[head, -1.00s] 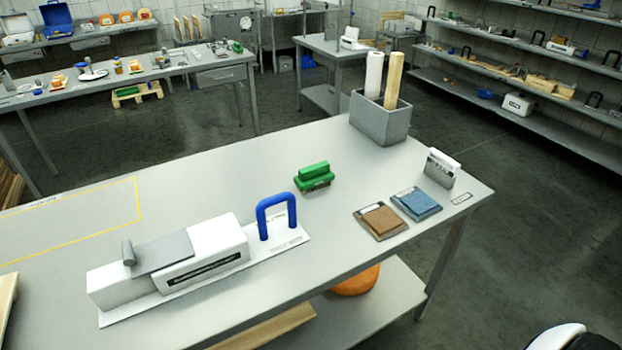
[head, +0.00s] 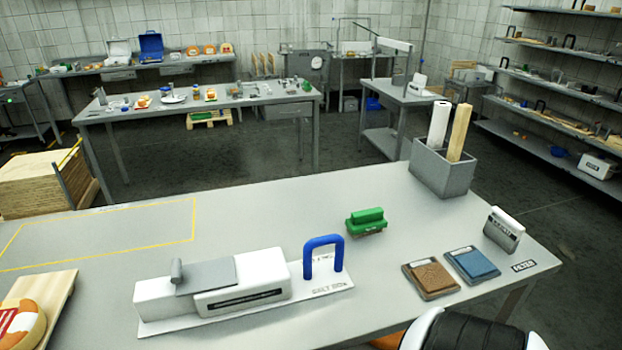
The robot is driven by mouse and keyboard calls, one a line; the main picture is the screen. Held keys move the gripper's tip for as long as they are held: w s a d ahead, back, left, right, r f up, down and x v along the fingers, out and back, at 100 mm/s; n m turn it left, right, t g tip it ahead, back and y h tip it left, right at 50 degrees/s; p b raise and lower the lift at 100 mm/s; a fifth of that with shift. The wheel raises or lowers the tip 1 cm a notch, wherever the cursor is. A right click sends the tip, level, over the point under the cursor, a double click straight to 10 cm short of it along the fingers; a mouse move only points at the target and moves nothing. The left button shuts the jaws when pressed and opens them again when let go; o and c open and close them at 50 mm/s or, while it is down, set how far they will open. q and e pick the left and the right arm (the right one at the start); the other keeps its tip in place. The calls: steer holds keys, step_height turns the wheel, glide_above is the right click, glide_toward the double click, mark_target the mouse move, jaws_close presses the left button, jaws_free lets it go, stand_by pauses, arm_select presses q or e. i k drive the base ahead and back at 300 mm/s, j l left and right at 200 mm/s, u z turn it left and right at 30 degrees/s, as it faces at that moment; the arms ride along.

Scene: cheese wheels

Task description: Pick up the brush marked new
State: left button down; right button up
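A green brush (head: 366,222) with a raised green handle stands on the near table, right of the blue-handled device. I cannot read any "new" mark on it. A white-handled tool (head: 503,229) with a grey lower part and small dark lettering stands upright near the table's right corner; I cannot tell if it is a brush. Neither of my grippers shows in the head view. A white and black rounded part at the bottom right edge looks like part of my arm.
A white device (head: 215,288) with a blue handle (head: 323,257) fills the front. Brown (head: 431,278) and blue (head: 473,264) pads lie right of the brush. A cheese (head: 20,330) sits far left. The table's middle is clear.

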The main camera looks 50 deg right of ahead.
mark_target(371, 220)
steer(key=k+l+u, duration=0.4)
steer(key=l, duration=0.25)
steer(key=k+l+u, duration=0.4)
steer(key=l, duration=0.15)
steer(key=k+l+u, duration=0.45)
